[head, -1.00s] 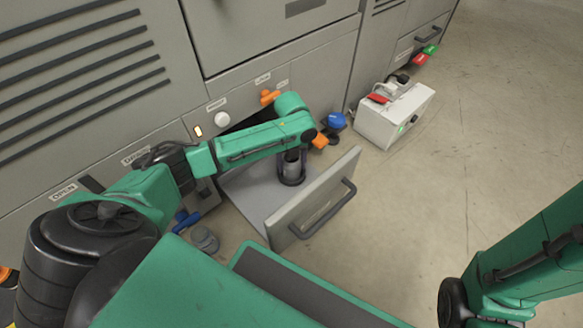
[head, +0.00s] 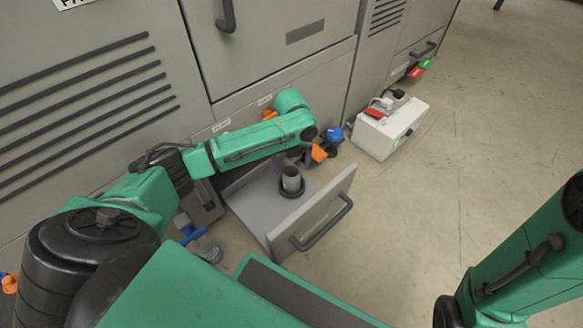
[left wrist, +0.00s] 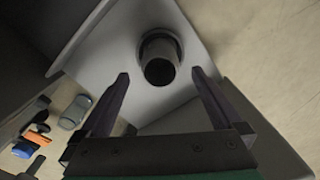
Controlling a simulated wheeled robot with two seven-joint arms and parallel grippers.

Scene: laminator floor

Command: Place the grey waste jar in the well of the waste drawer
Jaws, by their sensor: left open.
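The grey waste jar (head: 291,178) stands upright in the open waste drawer (head: 252,198), inside a dark round ring (head: 291,192) on the drawer floor. The jar's dark round top (left wrist: 159,71) also shows in the left wrist view. My left gripper (left wrist: 160,76) is open. Its two fingers are apart, one on each side of the jar in that view, and no contact shows. In the head view my left forearm reaches over the drawer and hides part of its back. My right arm is at the right edge; its gripper is out of frame.
The drawer front with its dark handle (head: 322,224) stands out from the grey cabinet. A white box (head: 389,132) is on the floor to the right. Blue (head: 333,134) and orange (head: 318,153) items lie near the drawer's far side. Open floor stretches right.

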